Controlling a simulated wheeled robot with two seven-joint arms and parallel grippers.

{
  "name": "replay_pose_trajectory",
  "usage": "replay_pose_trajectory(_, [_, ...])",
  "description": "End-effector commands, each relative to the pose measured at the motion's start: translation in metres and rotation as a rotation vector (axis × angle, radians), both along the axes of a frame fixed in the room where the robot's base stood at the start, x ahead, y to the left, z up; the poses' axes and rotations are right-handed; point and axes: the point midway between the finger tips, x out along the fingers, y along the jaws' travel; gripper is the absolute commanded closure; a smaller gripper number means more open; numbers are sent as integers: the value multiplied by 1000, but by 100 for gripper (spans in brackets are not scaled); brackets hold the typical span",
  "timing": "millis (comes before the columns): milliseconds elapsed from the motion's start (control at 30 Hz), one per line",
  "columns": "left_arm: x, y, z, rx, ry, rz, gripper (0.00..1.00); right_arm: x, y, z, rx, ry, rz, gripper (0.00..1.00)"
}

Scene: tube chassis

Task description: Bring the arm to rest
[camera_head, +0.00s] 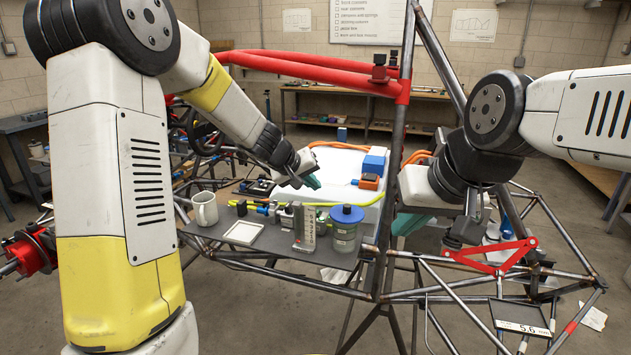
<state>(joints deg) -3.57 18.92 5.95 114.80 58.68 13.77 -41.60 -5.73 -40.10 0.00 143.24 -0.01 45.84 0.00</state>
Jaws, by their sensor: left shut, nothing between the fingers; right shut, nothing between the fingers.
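My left arm comes in from the left, with yellow and white links. Its gripper (311,181) hangs over the far part of the grey work shelf, in front of a white box-shaped block. Its teal fingertips are shut and hold nothing. My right arm comes in from the right. Its gripper (412,224) is shut and empty, beside the upright steel tube (392,190) and above the lower tube frame. The dark wrist partly hides the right gripper. I cannot tell whether either gripper touches anything.
On the grey shelf (285,250) stand a white mug (205,208), a white square tray (243,232) and a blue-lidded jar (345,228). A red tube (310,68) crosses behind.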

Motion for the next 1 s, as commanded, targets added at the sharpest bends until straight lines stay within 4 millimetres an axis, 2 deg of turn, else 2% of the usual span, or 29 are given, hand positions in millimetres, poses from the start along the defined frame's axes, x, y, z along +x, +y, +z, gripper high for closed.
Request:
replay_pose_trajectory(33, [-12,3,19,4,-17,-17,100,0,0,0,0,0,0,100])
replay_pose_trajectory(100, [-37,7,42,16,-31,-51,100,0,0,0,0,0,0,100])
replay_pose_trajectory(200, [-81,19,72,46,-40,-97,100,0,0,0,0,0,0,100])
replay_pose_trajectory(300, [-128,33,92,87,-35,-130,100,0,0,0,0,0,0,100])
replay_pose_trajectory(433, [-191,57,106,156,-18,-149,100,0,0,0,0,0,0,100])
replay_pose_trajectory(600, [-265,94,105,261,13,-132,100,0,0,0,0,0,0,100])
replay_pose_trajectory(700, [-296,113,100,314,30,-106,100,0,0,0,0,0,0,100])
replay_pose_trajectory(800, [-316,126,95,350,42,-84,100,0,0,0,0,0,0,100])
replay_pose_trajectory(1000, [-329,136,91,376,52,-66,100,0,0,0,0,0,0,100])
